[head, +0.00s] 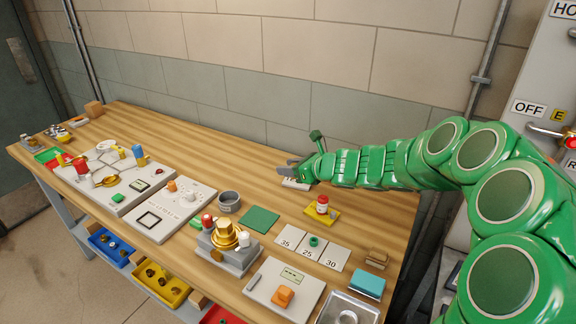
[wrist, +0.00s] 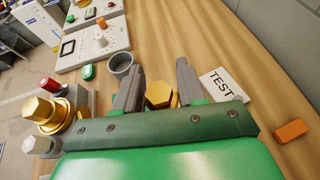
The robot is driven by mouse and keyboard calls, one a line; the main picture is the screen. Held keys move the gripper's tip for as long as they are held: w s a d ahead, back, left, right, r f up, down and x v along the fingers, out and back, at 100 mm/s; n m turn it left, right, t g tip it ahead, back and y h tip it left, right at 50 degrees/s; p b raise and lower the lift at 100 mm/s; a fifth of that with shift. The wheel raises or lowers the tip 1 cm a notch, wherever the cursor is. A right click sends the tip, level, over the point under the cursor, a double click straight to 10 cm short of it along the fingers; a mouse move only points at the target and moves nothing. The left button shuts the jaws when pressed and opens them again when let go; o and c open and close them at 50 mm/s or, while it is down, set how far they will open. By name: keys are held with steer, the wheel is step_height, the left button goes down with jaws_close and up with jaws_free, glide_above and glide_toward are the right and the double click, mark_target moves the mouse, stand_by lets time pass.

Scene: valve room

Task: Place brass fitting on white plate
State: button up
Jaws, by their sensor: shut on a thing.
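The brass fitting (wrist: 159,95) shows in the wrist view as a gold hexagonal piece between the two grey fingers of my gripper (wrist: 160,80). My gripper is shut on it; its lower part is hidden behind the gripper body. A white plate marked TEST (wrist: 222,86) lies on the wood just right of the fingers in the wrist view. In the head view my gripper (head: 289,170) is near the back of the bench, beside or above the white plate (head: 297,184), which it partly hides. The fitting cannot be made out there.
A grey ring cup (head: 229,201) and a green square (head: 260,219) lie nearer the front. A yellow tray with a small jar (head: 322,207) is right of the plate.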

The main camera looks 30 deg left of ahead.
steer(key=shift+s+d+r, duration=0.15)
steer(key=shift+s+d, duration=0.05)
steer(key=shift+d, duration=0.1)
steer(key=shift+w+d+r, duration=0.1)
steer(key=shift+w+d, duration=0.1)
steer(key=shift+d, duration=0.1)
steer(key=w+a+f, duration=0.2)
steer(key=w+f, duration=0.1)
steer(key=w, duration=0.1)
steer(key=w+a+f, duration=0.2)
steer(key=w, duration=0.2)
steer(key=w+a+f, duration=0.2)
steer(key=w+f, duration=0.1)
steer(key=w, duration=0.1)
steer(key=shift+w+a+f, duration=0.1)
steer(key=shift+w+f, duration=0.05)
steer(key=shift+f, duration=0.2)
steer(key=shift+w+a+f, duration=0.15)
steer(key=shift+f, duration=0.3)
steer(key=shift+w+a+f, duration=0.15)
steer(key=shift+f, duration=1.45)
steer(key=shift+f, duration=0.1)
